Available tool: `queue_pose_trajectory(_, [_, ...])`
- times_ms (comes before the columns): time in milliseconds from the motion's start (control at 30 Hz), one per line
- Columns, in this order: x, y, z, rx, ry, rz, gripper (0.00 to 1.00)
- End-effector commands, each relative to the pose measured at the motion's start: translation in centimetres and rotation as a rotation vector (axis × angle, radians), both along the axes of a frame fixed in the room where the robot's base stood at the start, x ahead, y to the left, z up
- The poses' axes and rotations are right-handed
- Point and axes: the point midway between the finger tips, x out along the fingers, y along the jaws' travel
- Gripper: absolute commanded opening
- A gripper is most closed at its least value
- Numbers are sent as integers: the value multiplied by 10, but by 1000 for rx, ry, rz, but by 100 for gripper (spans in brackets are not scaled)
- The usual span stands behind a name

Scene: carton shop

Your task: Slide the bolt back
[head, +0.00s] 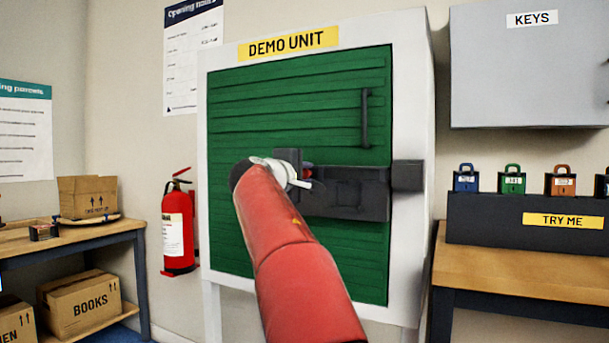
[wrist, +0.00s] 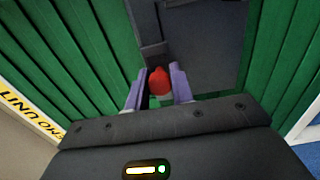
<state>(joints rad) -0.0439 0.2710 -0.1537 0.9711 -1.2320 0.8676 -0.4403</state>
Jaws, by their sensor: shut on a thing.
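The dark grey bolt (head: 350,192) is mounted across the green door (head: 290,100) of the white demo unit, and it also shows in the wrist view (wrist: 205,45). Its red knob (wrist: 160,80) sits between the two pale fingers of my gripper (wrist: 158,92), which is shut on it. In the head view my gripper (head: 304,178) is at the left end of the bolt, and only a bit of red shows there. A dark keeper block (head: 407,175) is on the white frame to the right. Whether the bar reaches into the keeper cannot be told.
A dark vertical handle (head: 366,118) stands out from the door above the bolt. A fire extinguisher (head: 178,225) hangs left of the unit. Right, a bench (head: 520,272) carries a dark stand (head: 480,215) with several padlocks, below a grey key cabinet (head: 530,75).

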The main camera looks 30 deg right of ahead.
Motion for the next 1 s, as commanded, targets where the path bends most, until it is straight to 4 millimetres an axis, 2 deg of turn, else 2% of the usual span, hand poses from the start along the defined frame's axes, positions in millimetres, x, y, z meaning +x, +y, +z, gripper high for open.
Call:
queue_pose_trajectory(133, [4, 3, 1, 1, 2, 1, 0])
queue_pose_trajectory(400, [35, 27, 2, -1, 3, 1, 0])
queue_pose_trajectory(667, [36, 29, 0, -2, -1, 5, 0])
queue_pose_trajectory(700, [36, 29, 0, -2, -1, 6, 27])
queue_pose_trajectory(833, [36, 28, 0, -1, -1, 4, 44])
queue_pose_trajectory(1000, [35, 28, 0, 0, 0, 2, 44])
